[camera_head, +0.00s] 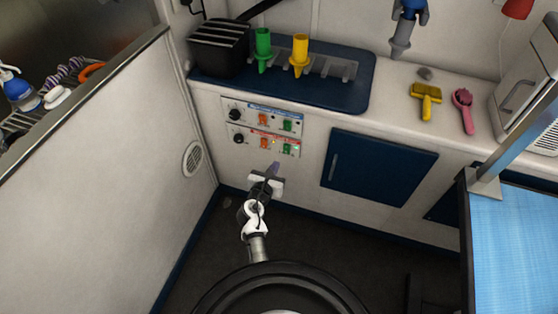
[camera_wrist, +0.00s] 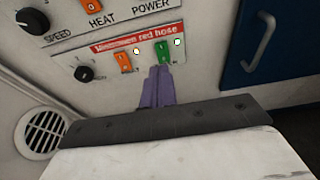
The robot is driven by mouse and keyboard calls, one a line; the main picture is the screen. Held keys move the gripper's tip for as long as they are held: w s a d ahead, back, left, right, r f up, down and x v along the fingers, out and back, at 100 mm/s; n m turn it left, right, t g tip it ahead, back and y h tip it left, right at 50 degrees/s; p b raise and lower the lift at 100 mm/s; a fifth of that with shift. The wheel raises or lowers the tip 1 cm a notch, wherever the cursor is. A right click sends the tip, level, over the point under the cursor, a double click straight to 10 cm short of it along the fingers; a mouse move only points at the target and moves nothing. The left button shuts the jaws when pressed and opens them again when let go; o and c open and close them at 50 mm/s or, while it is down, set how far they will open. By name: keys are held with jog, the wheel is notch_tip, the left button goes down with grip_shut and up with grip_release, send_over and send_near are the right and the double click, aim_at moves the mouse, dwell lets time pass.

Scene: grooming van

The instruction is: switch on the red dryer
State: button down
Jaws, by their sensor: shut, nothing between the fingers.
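The lower control panel (camera_head: 250,147) on the white wall has a red label, which also shows in the wrist view (camera_wrist: 134,42) and ends in "red hose". It carries a black knob (camera_wrist: 84,73), an orange rocker switch (camera_wrist: 122,62) and a green rocker switch (camera_wrist: 161,52). Small lamps beside both switches look bright. My gripper (camera_head: 274,167) is shut and empty, below this panel. In the wrist view its purple fingertips (camera_wrist: 159,68) are just under the green switch; I cannot tell whether they touch it. A red dryer piece (camera_head: 517,8) is partly cut off at the upper right.
A similar panel with a blue label (camera_head: 272,111) is directly above. A blue cabinet door (camera_head: 377,167) with a handle is to the right, and a round vent (camera_head: 192,158) to the left. A blue tabletop (camera_head: 515,240) fills the lower right. Dark floor lies between.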

jog(key=shift+s+a+r, duration=0.25)
jog(key=shift+s+r, duration=0.2)
jog(key=shift+s, duration=0.35)
jog(key=shift+s+a+r, duration=0.25)
jog(key=shift+s+r, duration=0.2)
jog(key=shift+s, duration=0.3)
